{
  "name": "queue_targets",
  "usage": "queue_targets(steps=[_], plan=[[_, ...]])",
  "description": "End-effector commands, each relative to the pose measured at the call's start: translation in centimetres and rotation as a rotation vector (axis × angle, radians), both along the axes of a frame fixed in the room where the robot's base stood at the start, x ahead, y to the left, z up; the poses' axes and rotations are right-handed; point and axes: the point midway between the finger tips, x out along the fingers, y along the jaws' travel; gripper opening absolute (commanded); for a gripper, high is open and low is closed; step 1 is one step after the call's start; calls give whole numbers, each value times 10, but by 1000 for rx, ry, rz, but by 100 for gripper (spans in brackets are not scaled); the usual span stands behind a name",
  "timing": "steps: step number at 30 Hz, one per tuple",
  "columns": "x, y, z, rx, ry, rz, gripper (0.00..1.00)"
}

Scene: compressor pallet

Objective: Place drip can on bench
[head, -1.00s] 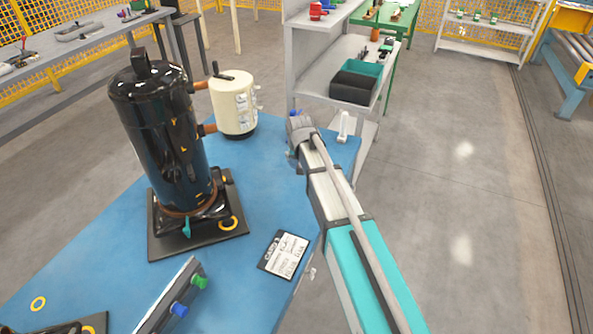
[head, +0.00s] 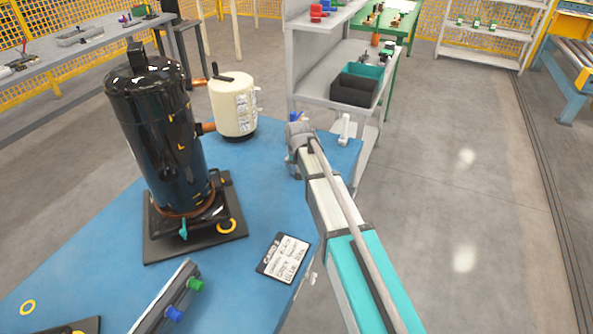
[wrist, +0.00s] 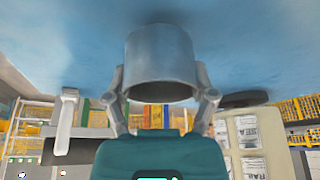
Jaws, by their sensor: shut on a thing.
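The drip can (wrist: 160,62) is a plain grey metal cylinder in the middle of the wrist view. My gripper (wrist: 160,88) is shut on it, one finger on each side. The blue bench top (wrist: 60,50) fills the upper part of that view behind the can; I cannot tell whether the can touches it. In the head view, my gripper (head: 299,152) is at the far right part of the blue bench top (head: 262,185). The can cannot be made out clearly there, as my arm covers much of that spot.
A black compressor (head: 157,140) stands on the bench's left side, with a cream canister (head: 233,105) piped to it. A label card (head: 283,258) lies near the front right edge. A grey shelf (head: 325,88) with a dark bin (head: 355,88) stands behind. Bench surface between them is clear.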

Motion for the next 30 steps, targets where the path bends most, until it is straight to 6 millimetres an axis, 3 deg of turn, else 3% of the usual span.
queue_targets(steps=[1,6,24,25,28,30], plan=[[0,0,-9,0,0,0,19],[0,0,-19,0,0,0,19],[0,-1,-24,0,0,-1,19],[0,-1,-23,0,0,-1,78],[0,-1,-22,0,0,-1,97],[0,-1,-22,0,0,-1,100]])
